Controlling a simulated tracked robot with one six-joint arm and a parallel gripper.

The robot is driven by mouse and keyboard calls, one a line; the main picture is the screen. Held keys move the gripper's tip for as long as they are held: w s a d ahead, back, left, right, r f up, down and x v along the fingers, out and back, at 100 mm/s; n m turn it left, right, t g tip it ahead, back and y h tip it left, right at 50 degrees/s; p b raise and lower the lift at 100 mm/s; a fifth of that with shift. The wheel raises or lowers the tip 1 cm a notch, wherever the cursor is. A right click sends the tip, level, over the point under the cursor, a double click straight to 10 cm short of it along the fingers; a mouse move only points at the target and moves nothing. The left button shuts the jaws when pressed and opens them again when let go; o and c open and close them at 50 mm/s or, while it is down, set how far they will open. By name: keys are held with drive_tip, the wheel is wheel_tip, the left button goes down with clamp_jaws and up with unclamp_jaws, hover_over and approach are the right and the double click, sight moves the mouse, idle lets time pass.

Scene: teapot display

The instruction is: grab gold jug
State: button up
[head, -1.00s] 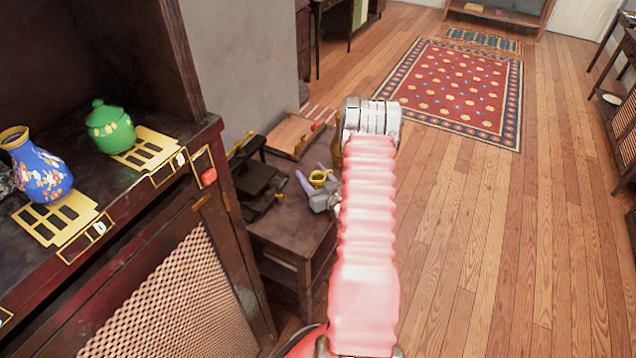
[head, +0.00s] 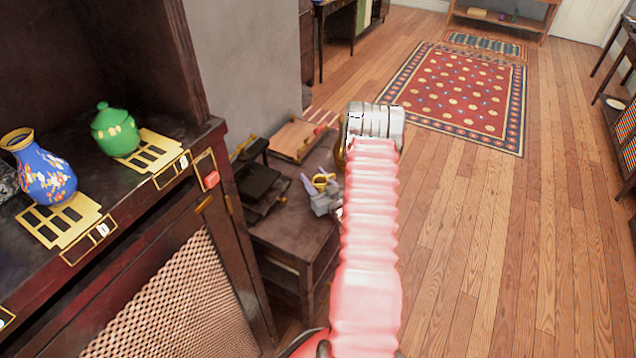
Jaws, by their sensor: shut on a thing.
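My gripper (head: 320,180), grey with pale purple fingers, shows left of my pink arm, over the low wooden side table. It is shut on a small gold thing (head: 325,183), which looks like the gold jug. Only a little of the jug shows between the fingers, so its full shape is hidden. I cannot tell whether it touches the tabletop. Another gold patch shows at the left edge of my arm's silver end, mostly covered; I cannot tell what it belongs to.
The side table (head: 290,228) also bears a wooden board (head: 294,138) and dark trays (head: 260,182). A dark cabinet at left holds a blue floral vase (head: 45,172) and a green lidded pot (head: 115,130). Open wood floor and a red rug (head: 455,92) lie to the right.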

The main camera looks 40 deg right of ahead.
drive_tip(key=shift+r, duration=0.1)
drive_tip(key=shift+r, duration=0.2)
drive_tip(key=f+v, duration=0.1)
drive_tip(key=v, duration=1.7)
drive_tip(key=shift+r, duration=0.1)
